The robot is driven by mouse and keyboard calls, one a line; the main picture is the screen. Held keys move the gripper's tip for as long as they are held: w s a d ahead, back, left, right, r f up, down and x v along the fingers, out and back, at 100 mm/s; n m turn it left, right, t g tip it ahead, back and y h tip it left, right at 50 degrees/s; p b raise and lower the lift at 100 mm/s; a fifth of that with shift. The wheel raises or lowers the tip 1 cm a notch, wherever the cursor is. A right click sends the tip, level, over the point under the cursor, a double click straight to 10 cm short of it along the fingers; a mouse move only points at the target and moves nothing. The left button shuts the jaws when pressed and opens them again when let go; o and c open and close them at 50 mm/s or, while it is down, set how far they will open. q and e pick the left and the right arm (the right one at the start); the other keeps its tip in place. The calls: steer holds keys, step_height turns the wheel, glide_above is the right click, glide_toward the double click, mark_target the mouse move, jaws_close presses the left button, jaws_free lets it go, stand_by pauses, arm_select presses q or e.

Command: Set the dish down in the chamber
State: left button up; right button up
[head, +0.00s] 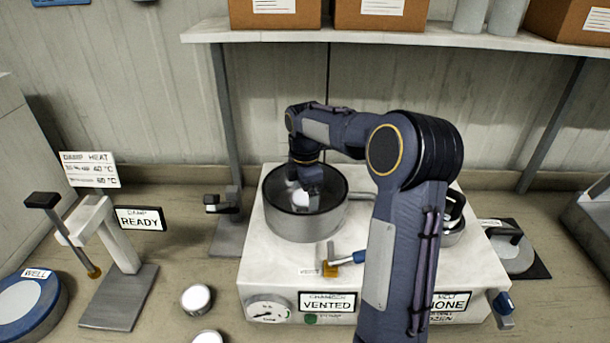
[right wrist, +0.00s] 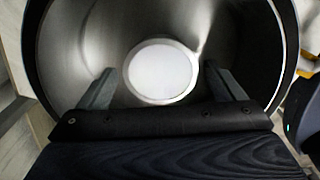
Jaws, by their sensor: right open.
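The chamber (head: 306,236) is a round, open-topped metal pot on a white machine box, with a sign reading VENTED below it. The dish (right wrist: 161,71) is a small white-topped round piece; in the right wrist view it sits inside the chamber (right wrist: 70,50) near its middle. In the head view the dish (head: 300,199) shows partly beside my right gripper (head: 308,200), which reaches down into the chamber. In the right wrist view my right gripper (right wrist: 162,90) is open, with one finger on each side of the dish. My left gripper is not in view.
Two similar white-topped dishes (head: 196,298) stand on the bench at the front left. A valve handle (head: 342,262) is in front of the chamber. A grey stand (head: 120,296) and a blue-rimmed well (head: 30,300) are at the left. A shelf (head: 370,36) with boxes hangs above.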

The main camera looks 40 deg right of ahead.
mark_target(305, 198)
step_height(305, 198, up, 10)
steer(key=shift+r, duration=0.25)
steer(key=s+a+f+m+t+y, duration=0.2)
steer(key=s+a+f+m, duration=0.2)
steer(key=s+a+m, duration=0.4)
steer(key=s+a+f+m+t+y, duration=0.1)
steer(key=s+a+f+m+t, duration=0.2)
steer(key=s+a+m, duration=0.5)
steer(key=s+a+f, duration=0.1)
steer(key=s+a, duration=0.3)
steer(key=s, duration=0.4)
steer(key=shift+s+t+y, duration=0.3)
steer(key=shift+s+y, duration=0.1)
